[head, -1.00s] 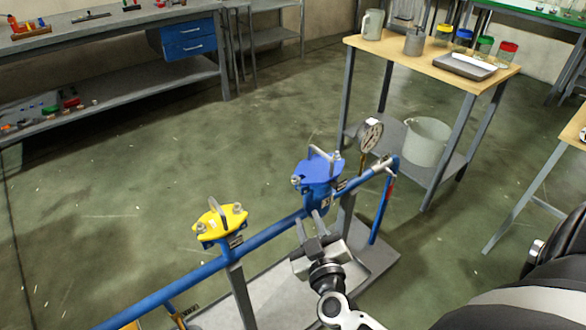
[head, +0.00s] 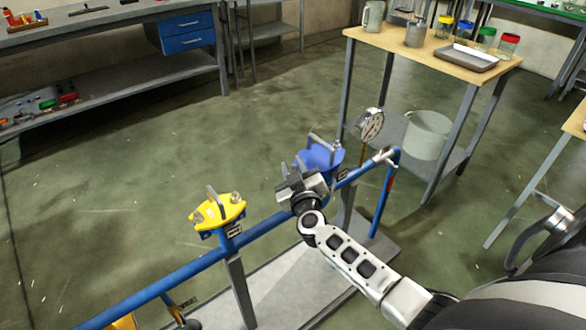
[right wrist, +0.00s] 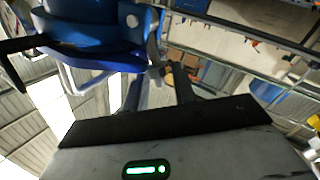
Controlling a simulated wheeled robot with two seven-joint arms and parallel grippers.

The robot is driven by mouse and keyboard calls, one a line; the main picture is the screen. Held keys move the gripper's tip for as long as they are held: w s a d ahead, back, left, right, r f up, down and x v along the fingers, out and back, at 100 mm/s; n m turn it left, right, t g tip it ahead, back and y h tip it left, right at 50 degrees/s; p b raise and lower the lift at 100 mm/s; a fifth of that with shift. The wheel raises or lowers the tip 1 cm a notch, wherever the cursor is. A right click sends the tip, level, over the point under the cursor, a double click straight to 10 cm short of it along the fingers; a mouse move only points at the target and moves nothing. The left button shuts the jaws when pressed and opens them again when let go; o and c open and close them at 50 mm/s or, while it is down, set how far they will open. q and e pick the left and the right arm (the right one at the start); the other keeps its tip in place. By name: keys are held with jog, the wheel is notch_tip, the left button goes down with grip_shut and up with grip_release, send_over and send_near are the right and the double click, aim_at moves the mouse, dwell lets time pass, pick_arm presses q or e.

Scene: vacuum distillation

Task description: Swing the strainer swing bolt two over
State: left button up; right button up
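The blue strainer (head: 322,155), with a metal handle on its lid, sits on the blue pipe. One swing bolt (head: 337,146) shows at its right side; its left side is hidden behind my right gripper. My right gripper (head: 298,172) is at the left front of the strainer. In the right wrist view the blue strainer body (right wrist: 95,30) fills the upper left. My right gripper's fingers (right wrist: 158,80) are apart there, with a small metal bolt end (right wrist: 157,71) showing near their tips. I cannot tell whether they touch it. My left gripper is not in view.
A yellow-lidded strainer (head: 219,212) stands left on the same blue pipe (head: 150,290). A wooden-topped table (head: 430,50) with jars, and a bucket (head: 428,135) beneath, is at the back right. The floor at left is clear.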

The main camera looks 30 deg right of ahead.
jog(key=shift+w+d, duration=0.1)
jog(key=shift+w, duration=0.15)
